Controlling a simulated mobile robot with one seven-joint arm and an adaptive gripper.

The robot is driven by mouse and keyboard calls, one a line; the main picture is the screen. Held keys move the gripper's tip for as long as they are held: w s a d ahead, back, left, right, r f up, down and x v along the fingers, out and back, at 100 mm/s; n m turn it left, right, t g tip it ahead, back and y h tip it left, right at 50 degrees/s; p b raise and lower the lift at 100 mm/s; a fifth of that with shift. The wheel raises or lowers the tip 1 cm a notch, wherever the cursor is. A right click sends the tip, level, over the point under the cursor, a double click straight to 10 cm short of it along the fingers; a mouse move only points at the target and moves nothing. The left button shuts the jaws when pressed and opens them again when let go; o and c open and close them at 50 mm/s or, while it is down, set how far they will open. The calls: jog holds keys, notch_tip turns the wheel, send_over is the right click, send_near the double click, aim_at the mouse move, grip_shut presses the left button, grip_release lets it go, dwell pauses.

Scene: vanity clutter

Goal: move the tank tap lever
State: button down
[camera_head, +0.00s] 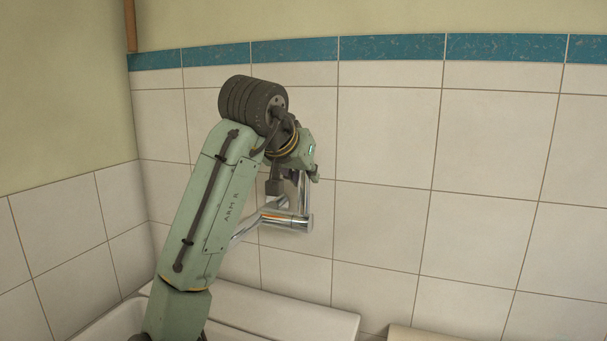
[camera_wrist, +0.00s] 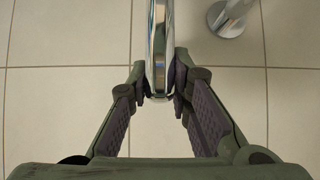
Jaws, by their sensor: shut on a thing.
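The tank tap (camera_head: 285,219) is a chrome wall fitting with a horizontal body and a spout running down to the left. Its lever (camera_head: 304,193) stands up from the right end of the body, in front of the tiles. In the wrist view the chrome lever (camera_wrist: 158,50) runs down from the top edge to between my fingertips. My gripper (camera_wrist: 160,95) is shut on the lever, with a dark pad against each side. In the head view my arm and wrist cover part of the tap, and my fingertips are hard to make out.
A round chrome wall mount (camera_wrist: 228,20) shows at upper right in the wrist view. A white basin or tub edge (camera_head: 290,312) lies below the tap. A pale object (camera_head: 430,334) shows at the bottom edge. The tiled wall (camera_head: 480,200) to the right is clear.

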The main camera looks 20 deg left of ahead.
jog(key=c, duration=1.4)
grip_release()
jog(key=shift+c, duration=0.2)
jog(key=v, duration=1.2)
